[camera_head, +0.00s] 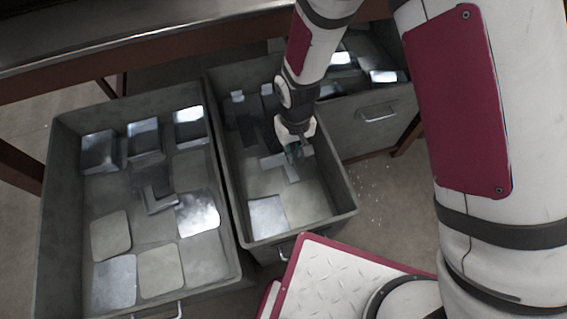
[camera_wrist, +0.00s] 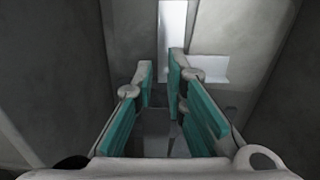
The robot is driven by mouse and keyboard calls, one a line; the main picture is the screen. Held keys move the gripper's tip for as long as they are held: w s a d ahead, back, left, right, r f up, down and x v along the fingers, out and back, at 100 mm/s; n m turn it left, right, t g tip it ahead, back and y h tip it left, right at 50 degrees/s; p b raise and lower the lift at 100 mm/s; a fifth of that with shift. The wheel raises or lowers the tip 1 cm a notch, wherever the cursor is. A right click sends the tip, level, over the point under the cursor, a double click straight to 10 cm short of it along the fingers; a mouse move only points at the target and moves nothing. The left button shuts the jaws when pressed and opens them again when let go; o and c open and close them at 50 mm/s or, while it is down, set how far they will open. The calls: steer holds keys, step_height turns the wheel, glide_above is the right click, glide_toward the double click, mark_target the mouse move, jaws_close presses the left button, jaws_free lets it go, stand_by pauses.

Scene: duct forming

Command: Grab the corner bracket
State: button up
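My gripper (camera_head: 294,152) reaches down into the middle metal bin (camera_head: 345,205). In the wrist view my gripper (camera_wrist: 160,68) has its two teal-padded fingers apart, with a gap between them. A light grey angled metal piece (camera_head: 290,172), possibly the corner bracket, lies on the bin floor just below the fingers, partly hidden by them. In the wrist view a pale angled piece (camera_wrist: 210,68) lies beyond the right fingertip, beside a bright strip (camera_wrist: 173,25). A grey surface shows low between the fingers; I cannot tell whether it is a part. Another L-shaped piece (camera_head: 155,201) lies in the left bin.
The left bin (camera_head: 57,215) holds several flat plates and folded metal pieces. A flat plate (camera_head: 267,217) lies at the near end of the middle bin. A third bin (camera_head: 372,135) stands at the back right. Bin walls rise close on both sides of my gripper.

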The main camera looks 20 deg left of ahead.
mark_target(275, 161)
step_height(275, 161, down, 4)
steer(key=shift+w+r+b, duration=0.1)
steer(key=shift+b, duration=0.55)
jaws_close()
steer(key=shift+r, duration=0.1)
